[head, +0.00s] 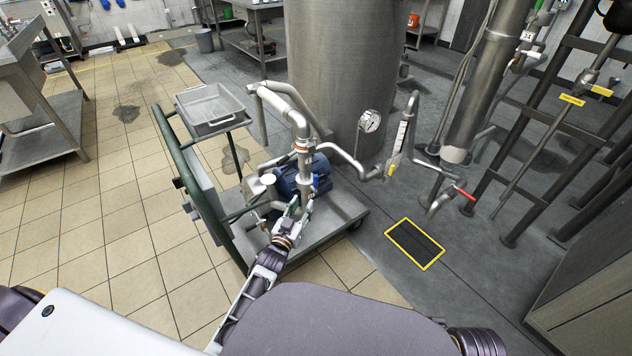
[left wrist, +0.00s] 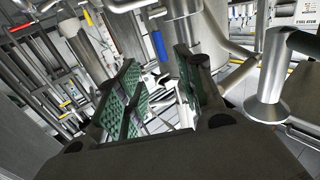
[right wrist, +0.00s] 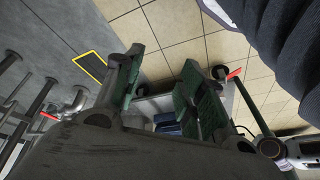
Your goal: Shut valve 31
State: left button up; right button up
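No number 31 can be read on any valve, so I cannot tell which one it is. A blue valve handle (head: 324,185) sits on the vertical pipe over the trolley, and a blue handle (left wrist: 160,45) shows beyond the fingers in the left wrist view. A red lever (head: 466,194) is on the floor-level pipe at right. My left gripper (head: 300,204) is close to the trolley pipe; its green-padded fingers (left wrist: 158,75) are apart with nothing held. My right gripper (right wrist: 160,75) is open and empty, and is not visible in the head view.
A green trolley (head: 205,218) carries a blue motor (head: 290,180), pipes and a grey tray (head: 212,112). A large steel vessel (head: 345,70) with a gauge (head: 369,121) stands behind. Pipes and dark frames crowd the right.

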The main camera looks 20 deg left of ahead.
aim_at(315, 182)
pick_arm(q)
jog(key=shift+w+d+b, duration=0.2)
jog(key=shift+w+b, duration=0.5)
jog(key=shift+w, duration=1.55)
jog(key=shift+w+d+b, duration=0.15)
jog(key=shift+w+b, duration=0.55)
jog(key=shift+w, duration=1.5)
jog(key=shift+w+b, duration=0.4)
jog(key=shift+w, duration=0.65)
jog(key=shift+w+d+b, duration=0.15)
jog(key=shift+w+b, duration=0.2)
jog(key=shift+w, duration=0.95)
pick_arm(e)
notch_tip(315, 182, down, 9)
jog(key=w+a+t+y, duration=0.1)
jog(key=a, duration=0.1)
jog(key=shift+w+a+r+t+y, duration=0.2)
jog(key=shift+a+t+y, duration=0.1)
jog(key=shift+a, duration=0.1)
pick_arm(q)
grip_shut()
